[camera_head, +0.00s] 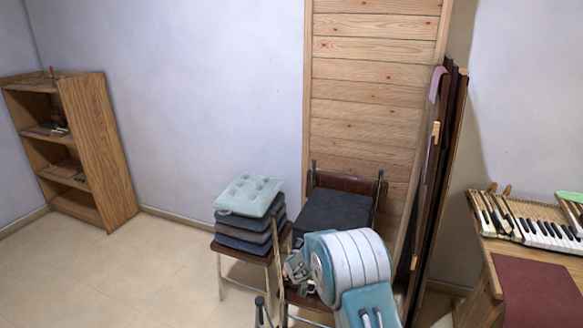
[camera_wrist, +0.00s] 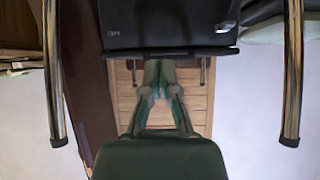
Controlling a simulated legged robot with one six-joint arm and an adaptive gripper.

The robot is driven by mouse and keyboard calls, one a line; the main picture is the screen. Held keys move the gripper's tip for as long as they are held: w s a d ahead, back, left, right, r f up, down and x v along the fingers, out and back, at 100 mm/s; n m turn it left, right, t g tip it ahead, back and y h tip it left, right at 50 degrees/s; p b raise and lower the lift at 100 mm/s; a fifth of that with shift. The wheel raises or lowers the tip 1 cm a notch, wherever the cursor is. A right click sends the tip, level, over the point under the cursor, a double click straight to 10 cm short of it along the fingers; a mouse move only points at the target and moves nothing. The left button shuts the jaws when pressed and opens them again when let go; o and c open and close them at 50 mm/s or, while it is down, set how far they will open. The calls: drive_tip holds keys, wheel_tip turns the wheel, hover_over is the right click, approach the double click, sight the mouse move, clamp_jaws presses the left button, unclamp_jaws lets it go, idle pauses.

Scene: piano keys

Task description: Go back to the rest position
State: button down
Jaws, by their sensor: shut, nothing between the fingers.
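My arm, blue and white, shows at the bottom centre of the head view, in front of the chairs. My gripper (camera_head: 297,266) is at its left side, small and partly hidden. In the wrist view my gripper (camera_wrist: 158,68) points away from the camera, with its fingers together and nothing between them. The piano keys (camera_head: 540,228) lie on a wooden piano body at the right of the head view, well apart from my gripper.
A chair with a dark seat (camera_head: 335,209) and a stack of cushions (camera_head: 249,195) stand close to my arm. Dark boards (camera_head: 435,180) lean beside a wooden panel (camera_head: 372,90). A shelf (camera_head: 105,150) stands at the left. The floor (camera_head: 110,270) at left is clear.

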drive_tip(key=s+d+r+g+h, duration=0.15)
drive_tip(key=s+d+r, duration=0.35)
drive_tip(key=s+r, duration=0.6)
drive_tip(key=s+d+r+g, duration=0.2)
drive_tip(key=s+d+r, duration=0.45)
drive_tip(key=r, duration=0.65)
drive_tip(key=s+a+r+n+y, duration=0.1)
drive_tip(key=s+a+n+y, duration=0.1)
drive_tip(key=s, duration=1.2)
drive_tip(key=s+a+r+n+y, duration=0.1)
drive_tip(key=s+a+y, duration=0.3)
drive_tip(key=s, duration=1)
drive_tip(key=shift+s+a+r+n+g, duration=0.2)
drive_tip(key=shift+a+r+n+g, duration=0.15)
drive_tip(key=shift+a+n, duration=0.35)
